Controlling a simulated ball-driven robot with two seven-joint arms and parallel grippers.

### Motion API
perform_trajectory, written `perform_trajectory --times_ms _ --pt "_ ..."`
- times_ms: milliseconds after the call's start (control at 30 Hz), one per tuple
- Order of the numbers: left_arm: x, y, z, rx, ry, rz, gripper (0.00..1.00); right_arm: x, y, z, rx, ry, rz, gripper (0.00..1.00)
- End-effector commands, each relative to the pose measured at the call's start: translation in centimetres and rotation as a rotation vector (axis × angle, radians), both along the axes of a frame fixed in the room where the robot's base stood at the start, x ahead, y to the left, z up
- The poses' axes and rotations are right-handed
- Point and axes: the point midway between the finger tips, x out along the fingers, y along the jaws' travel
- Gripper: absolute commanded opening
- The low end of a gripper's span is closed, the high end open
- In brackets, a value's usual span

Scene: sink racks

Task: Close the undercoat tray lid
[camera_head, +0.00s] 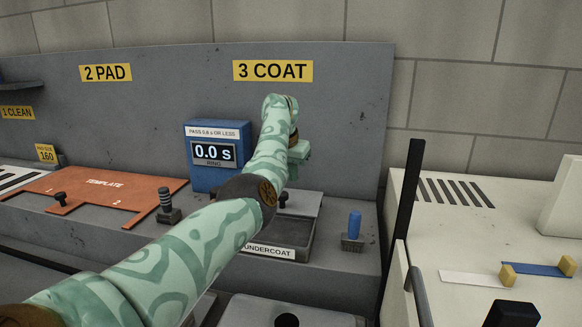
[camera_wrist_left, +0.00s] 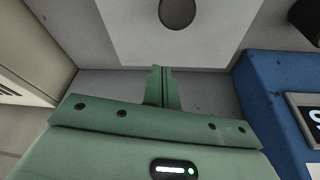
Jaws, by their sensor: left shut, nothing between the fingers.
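The undercoat tray (camera_head: 268,252) sits on the grey bench under the 3 COAT sign, with a white label on its front. Its grey lid (camera_head: 305,203) with a black knob (camera_head: 284,198) lies toward the back, and the dark front of the tray shows open. My left arm hides part of both. My left gripper (camera_head: 298,155) is above the lid's back part, near the back panel. In the left wrist view my left gripper (camera_wrist_left: 160,70) is shut and empty, its tips at the edge of the pale lid (camera_wrist_left: 130,35); contact cannot be told. My right gripper is out of view.
A blue timer box (camera_head: 203,175) reading 0.0 s stands left of the lid. A blue-handled tool (camera_head: 354,225) stands right of the tray. An orange template (camera_head: 95,192) lies at left. A black upright bar (camera_head: 408,190) edges the white counter (camera_head: 465,225) at right.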

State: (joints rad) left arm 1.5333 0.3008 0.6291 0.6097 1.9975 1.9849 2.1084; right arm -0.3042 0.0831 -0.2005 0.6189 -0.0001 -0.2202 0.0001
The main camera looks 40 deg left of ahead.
Motion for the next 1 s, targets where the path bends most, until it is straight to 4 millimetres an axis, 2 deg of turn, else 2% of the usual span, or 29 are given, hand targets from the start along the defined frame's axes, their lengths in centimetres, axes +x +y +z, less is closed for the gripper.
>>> perform_trajectory --times_ms 33,133,200,433,633,1000 --pt "0.3 0.1 -1.5 0.0 0.005 -0.001 0.0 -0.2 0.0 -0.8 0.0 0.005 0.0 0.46" --pt "0.8 0.2 -2.9 0.001 0.003 0.0 0.0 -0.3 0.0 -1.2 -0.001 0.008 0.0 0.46" --pt "-0.1 0.1 -1.9 0.003 0.0 0.005 0.0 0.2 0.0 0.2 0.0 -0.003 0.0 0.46" --pt "-2.1 -0.4 -1.9 0.003 0.0 0.004 0.0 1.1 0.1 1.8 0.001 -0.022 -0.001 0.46" --pt "-3.0 -0.7 -2.1 0.002 -0.001 0.001 0.0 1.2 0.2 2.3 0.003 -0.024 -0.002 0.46" --pt "-3.1 -0.8 -2.2 0.001 -0.001 -0.001 0.0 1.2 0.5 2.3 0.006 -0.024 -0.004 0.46"
